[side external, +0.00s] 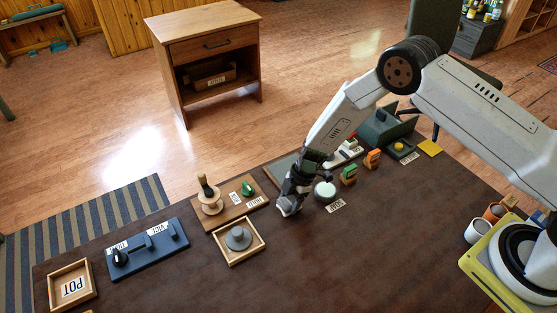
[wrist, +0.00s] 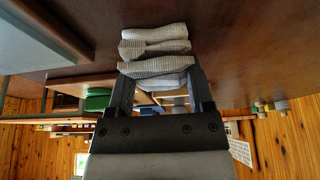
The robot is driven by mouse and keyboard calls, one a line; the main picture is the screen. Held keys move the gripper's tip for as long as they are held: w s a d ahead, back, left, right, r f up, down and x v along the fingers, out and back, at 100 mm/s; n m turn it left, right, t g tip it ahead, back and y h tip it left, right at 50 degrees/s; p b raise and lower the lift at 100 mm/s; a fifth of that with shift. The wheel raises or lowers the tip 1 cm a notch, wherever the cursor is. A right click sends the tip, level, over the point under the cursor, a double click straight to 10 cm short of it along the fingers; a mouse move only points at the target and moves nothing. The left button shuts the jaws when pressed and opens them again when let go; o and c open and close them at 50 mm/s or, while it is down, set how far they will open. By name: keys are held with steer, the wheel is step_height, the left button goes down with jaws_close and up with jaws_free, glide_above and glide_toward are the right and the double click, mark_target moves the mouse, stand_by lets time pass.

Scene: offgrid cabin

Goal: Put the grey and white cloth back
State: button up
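The grey and white cloth (wrist: 155,48) is folded in thick layers at the fingertips of my gripper (wrist: 160,82) in the wrist view. Its near layers span the whole gap between the two fingers and appear to touch both; its far layers stick out beyond the tips. My gripper (side external: 288,204) points down low over the brown table mat in the side view, between the wooden tray and the round white-topped item. A small pale patch of the cloth (side external: 287,209) shows at its tips. Whether the cloth touches the mat is unclear.
A square wooden tray with a grey disc (side external: 239,238) and a board with a spool (side external: 211,201) stand left of my gripper. A round white-topped item (side external: 325,190) and orange-faced blocks (side external: 373,159) stand to its right. The front of the brown mat (side external: 330,265) is clear.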

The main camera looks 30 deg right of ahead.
steer(key=o, duration=0.4)
steer(key=shift+c, duration=0.2)
steer(key=shift+r, duration=0.2)
steer(key=v, duration=1.2)
stand_by(0.3)
steer(key=s+d+r+m+t+h, duration=0.1)
steer(key=s+d+r+m+h, duration=0.1)
steer(key=s+d+r+m, duration=0.3)
steer(key=s+d+r+m+t+h, duration=0.1)
steer(key=s+d+r+m+h, duration=0.1)
steer(key=s+d+r+m, duration=0.3)
steer(key=shift+s+d+r+m+t+h, duration=0.25)
steer(key=shift+s+r+m, duration=2.15)
steer(key=shift+s+m, duration=1.8)
